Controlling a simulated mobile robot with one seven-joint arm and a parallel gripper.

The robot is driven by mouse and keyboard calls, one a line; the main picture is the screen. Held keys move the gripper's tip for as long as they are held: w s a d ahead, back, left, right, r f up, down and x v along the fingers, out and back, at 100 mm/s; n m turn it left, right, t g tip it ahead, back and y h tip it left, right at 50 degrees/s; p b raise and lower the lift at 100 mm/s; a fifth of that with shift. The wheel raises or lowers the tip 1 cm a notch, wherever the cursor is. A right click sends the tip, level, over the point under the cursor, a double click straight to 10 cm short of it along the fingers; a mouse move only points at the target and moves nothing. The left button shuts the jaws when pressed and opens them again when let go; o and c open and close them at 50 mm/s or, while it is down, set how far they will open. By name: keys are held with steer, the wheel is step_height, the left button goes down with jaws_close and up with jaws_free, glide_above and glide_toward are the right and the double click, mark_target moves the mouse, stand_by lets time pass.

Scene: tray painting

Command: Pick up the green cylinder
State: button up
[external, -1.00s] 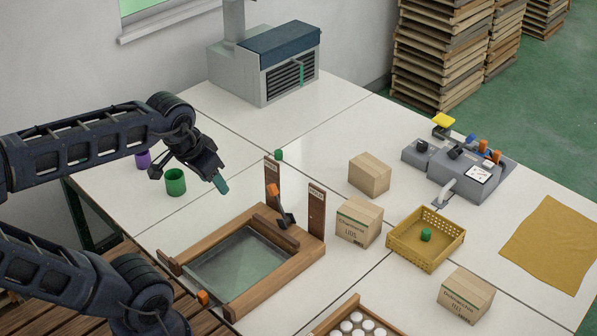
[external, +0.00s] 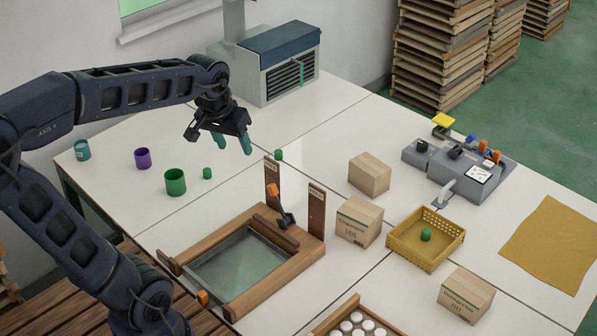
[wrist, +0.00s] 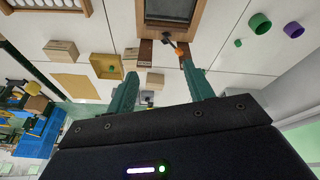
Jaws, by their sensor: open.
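A small green cylinder (external: 207,173) stands on the white table just right of a larger green cup (external: 175,182). In the wrist view the small cylinder (wrist: 238,43) is at the upper right. Another small green cylinder (external: 426,235) sits inside the yellow basket (external: 400,251); it also shows in the wrist view (wrist: 111,67). A green piece (external: 279,155) is by the top of a wooden post. My gripper (external: 233,146) is open and empty above the table, its two teal fingers (wrist: 160,71) apart. It is not touching any cylinder.
A purple cup (external: 142,158) and a teal cup (external: 82,150) stand at the left. A wooden frame (external: 275,284) with upright posts is at the front middle. Cardboard boxes (external: 359,222) stand right of it. The back-left table is largely clear.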

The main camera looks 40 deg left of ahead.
steer(key=w+a+f+n+g, duration=0.1)
steer(key=w+a+f+n, duration=0.3)
steer(key=w+a, duration=0.7)
steer(key=n+g, duration=0.3)
steer(key=n, duration=0.7)
glide_above(193, 194)
steer(key=s, duration=0.1)
step_height(193, 194, down, 35)
steer(key=shift+r, duration=0.1)
steer(key=shift+w+f, duration=0.2)
steer(key=shift+f, duration=1.2)
steer(key=shift+w+f, duration=0.2)
steer(key=shift+f, duration=1.15)
steer(key=c, duration=1)
steer(key=shift+r, duration=0.1)
